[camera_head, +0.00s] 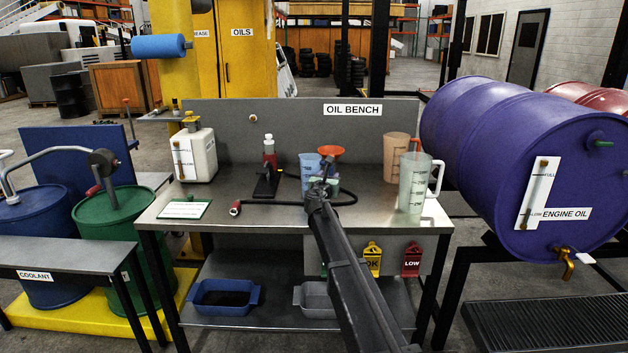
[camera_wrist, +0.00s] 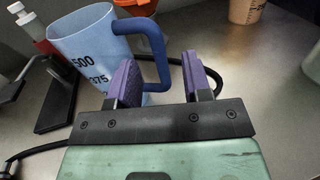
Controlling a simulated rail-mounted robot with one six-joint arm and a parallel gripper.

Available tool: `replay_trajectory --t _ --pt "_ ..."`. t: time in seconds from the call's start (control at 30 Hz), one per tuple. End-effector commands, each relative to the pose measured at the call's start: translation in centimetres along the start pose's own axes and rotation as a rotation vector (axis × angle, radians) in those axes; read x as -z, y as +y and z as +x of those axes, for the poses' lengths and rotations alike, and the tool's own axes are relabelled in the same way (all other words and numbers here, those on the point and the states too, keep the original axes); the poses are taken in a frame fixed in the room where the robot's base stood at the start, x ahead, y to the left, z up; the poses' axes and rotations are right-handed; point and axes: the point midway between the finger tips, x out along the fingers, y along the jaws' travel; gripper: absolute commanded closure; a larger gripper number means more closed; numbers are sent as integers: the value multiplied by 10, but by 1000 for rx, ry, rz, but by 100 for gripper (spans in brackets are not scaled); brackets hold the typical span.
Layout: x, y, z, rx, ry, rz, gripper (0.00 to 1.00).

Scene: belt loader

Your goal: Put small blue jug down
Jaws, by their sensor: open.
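The small blue jug (camera_head: 309,167) stands upright on the steel bench top, just beyond the end of my arm. In the wrist view the jug (camera_wrist: 92,47) is pale blue with dark volume marks, and its darker blue handle (camera_wrist: 154,50) points toward my gripper. My gripper (camera_wrist: 163,80) has purple finger pads, which stand apart on either side of the lower handle. I cannot tell whether either pad touches it. In the head view my gripper (camera_head: 323,183) hides part of the jug's lower side.
An orange funnel (camera_head: 330,152) is behind the jug. A clear jug (camera_head: 413,185) and an orange jug (camera_head: 397,152) stand to the right. A black stand (camera_head: 268,182) and a red-capped hose (camera_head: 236,208) lie to the left. The front of the bench (camera_head: 300,216) has free room.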

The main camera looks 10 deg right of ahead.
Motion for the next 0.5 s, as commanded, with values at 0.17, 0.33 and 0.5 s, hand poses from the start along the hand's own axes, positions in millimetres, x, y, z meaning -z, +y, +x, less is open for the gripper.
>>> replay_trajectory --t 0.17,0.33,0.5 --pt "2 2 22 2 0 1 55" --pt "2 3 50 0 0 1 55" --pt "2 2 50 0 -1 2 55"
